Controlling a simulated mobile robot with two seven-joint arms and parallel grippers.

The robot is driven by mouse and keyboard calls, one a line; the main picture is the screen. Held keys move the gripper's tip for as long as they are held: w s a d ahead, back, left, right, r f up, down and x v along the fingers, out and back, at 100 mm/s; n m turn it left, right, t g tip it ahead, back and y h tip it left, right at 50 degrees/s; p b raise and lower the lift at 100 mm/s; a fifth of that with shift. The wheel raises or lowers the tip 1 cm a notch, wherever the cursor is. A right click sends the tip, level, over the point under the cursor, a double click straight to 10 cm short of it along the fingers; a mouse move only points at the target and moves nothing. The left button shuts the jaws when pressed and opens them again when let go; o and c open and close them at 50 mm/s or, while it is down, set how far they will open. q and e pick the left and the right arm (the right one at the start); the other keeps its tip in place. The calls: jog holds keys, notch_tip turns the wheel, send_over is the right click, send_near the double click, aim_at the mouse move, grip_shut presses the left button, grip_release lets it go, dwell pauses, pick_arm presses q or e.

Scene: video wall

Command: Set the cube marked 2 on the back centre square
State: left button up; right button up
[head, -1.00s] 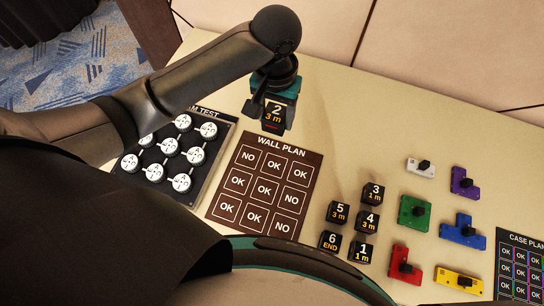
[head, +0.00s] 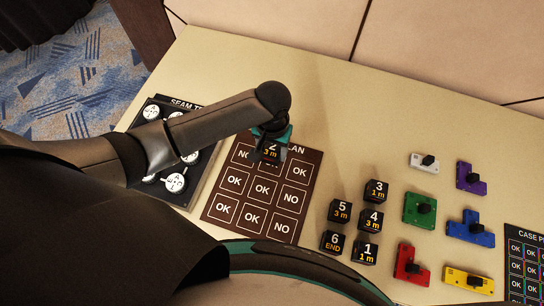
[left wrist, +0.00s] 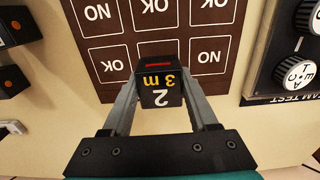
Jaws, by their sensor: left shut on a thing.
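The cube marked 2 (head: 271,150), black with "3 m" on it, is held by my left gripper (head: 270,140). In the left wrist view the cube (left wrist: 160,88) sits between the two fingers of the left gripper (left wrist: 160,95). The brown wall plan board (head: 213,212) has three rows of outlined squares marked OK or NO. The cube appears over the back centre square and hides most of it in the head view. Part of that square (left wrist: 158,48) shows beyond the cube in the left wrist view. The cube's exact height above the board is unclear. My right gripper is not in view.
Several black numbered cubes, such as cube 3 (head: 375,191), stand right of the board. Coloured pieces, including a green one (head: 419,208), lie farther right. The seam test board (head: 207,178) with white round knobs is close on the left. The table behind is clear.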

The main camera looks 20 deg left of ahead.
aim_at(272, 149)
pick_arm(q)
jog(key=shift+f+b, duration=0.55)
jog(key=shift+f, duration=1.35)
jog(key=shift+f, duration=0.15)
jog(key=o, duration=1.4)
notch_tip(272, 149, up, 11)
jog(key=p, duration=0.3)
jog(key=shift+r+p, duration=0.4)
jog(key=shift+r, duration=0.3)
